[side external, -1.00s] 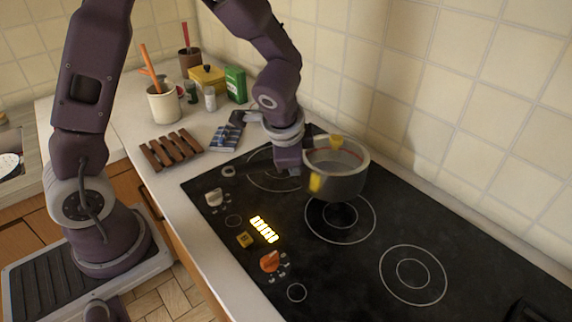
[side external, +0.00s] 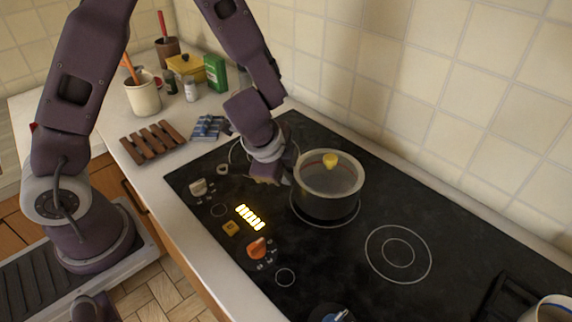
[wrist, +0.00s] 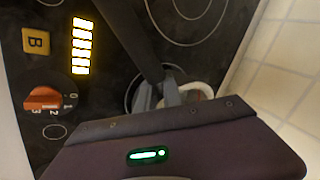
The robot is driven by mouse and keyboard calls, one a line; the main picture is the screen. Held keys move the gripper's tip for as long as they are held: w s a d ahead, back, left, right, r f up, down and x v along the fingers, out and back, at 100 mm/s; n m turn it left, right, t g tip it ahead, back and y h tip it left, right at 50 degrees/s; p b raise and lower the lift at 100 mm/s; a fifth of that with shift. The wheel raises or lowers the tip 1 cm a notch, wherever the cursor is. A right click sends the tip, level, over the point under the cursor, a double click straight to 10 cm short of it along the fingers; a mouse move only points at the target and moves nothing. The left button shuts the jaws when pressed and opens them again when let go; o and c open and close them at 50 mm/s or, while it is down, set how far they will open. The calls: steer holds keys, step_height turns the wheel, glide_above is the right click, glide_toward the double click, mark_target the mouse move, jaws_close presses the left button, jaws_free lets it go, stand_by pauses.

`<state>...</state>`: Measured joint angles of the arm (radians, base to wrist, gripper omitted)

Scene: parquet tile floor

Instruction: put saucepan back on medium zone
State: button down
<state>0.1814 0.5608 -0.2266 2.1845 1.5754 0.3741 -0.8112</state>
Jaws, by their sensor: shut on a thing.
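The grey saucepan (side external: 335,203) is upright over the middle ring zone (side external: 300,217) of the black hob, and part of the ring shows around its base. It is on the glass or barely above it; I cannot tell which. In the wrist view my gripper (wrist: 170,92) reaches the pale saucepan rim (wrist: 200,88), and my gripper's body hides most of the pan.
Another ring zone (side external: 398,252) to the right is bare. An orange dial (side external: 257,247) and lit yellow bars (side external: 249,217) are at the hob's front. A dark object with a cup (side external: 548,308) is lower right.

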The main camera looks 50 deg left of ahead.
steer(key=shift+f, duration=0.35)
stand_by(0.5)
steer(key=c, duration=1.4)
jaws_free()
steer(key=shift+r, duration=1.5)
steer(key=shift+r, duration=1.95)
steer(key=shift+a, duration=0.1)
